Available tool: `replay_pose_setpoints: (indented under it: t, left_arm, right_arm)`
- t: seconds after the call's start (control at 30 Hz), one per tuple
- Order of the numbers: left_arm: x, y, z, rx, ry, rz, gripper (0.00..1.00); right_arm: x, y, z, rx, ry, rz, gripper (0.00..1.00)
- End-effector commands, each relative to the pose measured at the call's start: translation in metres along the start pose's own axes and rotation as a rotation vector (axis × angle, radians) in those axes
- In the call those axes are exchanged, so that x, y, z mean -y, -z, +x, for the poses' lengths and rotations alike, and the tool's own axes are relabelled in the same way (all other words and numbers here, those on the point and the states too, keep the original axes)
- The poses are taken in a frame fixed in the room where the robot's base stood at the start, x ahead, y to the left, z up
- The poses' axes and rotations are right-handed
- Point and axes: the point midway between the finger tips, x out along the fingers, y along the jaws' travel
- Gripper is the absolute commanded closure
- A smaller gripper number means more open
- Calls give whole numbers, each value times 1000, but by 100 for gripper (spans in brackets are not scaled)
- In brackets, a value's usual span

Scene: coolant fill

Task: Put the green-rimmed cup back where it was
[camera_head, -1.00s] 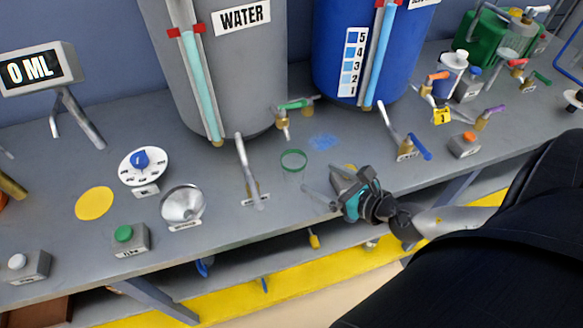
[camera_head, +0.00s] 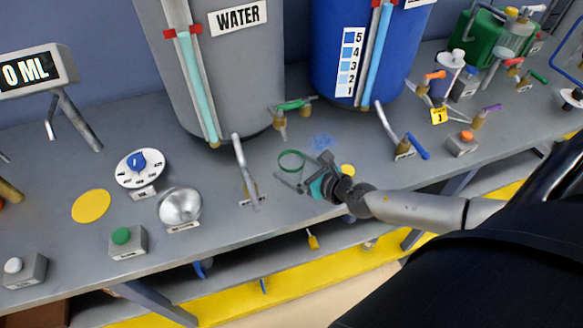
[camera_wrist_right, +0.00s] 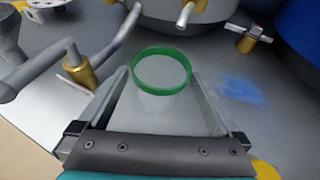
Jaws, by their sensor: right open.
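The green-rimmed cup (camera_head: 291,161) stands on the grey bench in front of the grey water tank. It is clear, so in the head view mostly its green rim shows. My right gripper (camera_head: 304,174) is open, low over the bench at the cup. In the right wrist view the cup (camera_wrist_right: 161,74) stands upright between the two spread fingers (camera_wrist_right: 160,95), with a gap on the left side and the right finger close to its wall. I cannot tell whether either finger touches it. My left gripper is not in view.
The water tank (camera_head: 235,75) and its green-handled tap (camera_head: 290,105) stand behind the cup. A grey pipe post (camera_head: 246,170) is just left of it. A blue patch (camera_head: 322,142) and a yellow disc (camera_head: 91,206) mark the bench. A blue-handled lever (camera_head: 416,146) is to the right.

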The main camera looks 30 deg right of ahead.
Motion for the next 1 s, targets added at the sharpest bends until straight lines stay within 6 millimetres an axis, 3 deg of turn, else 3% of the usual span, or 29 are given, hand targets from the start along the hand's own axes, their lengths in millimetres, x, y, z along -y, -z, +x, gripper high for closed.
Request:
replay_pose_setpoints:
  t: [0.33, 0.67, 1.0]
  left_arm:
    - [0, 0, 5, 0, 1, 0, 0]
    - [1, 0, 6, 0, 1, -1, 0]
    - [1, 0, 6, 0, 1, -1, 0]
  right_arm:
    - [0, -3, 41, 3, 2, 2, 0]
    - [0, -3, 46, 1, 0, 1, 0]
    - [0, -3, 46, 1, 0, 1, 36]
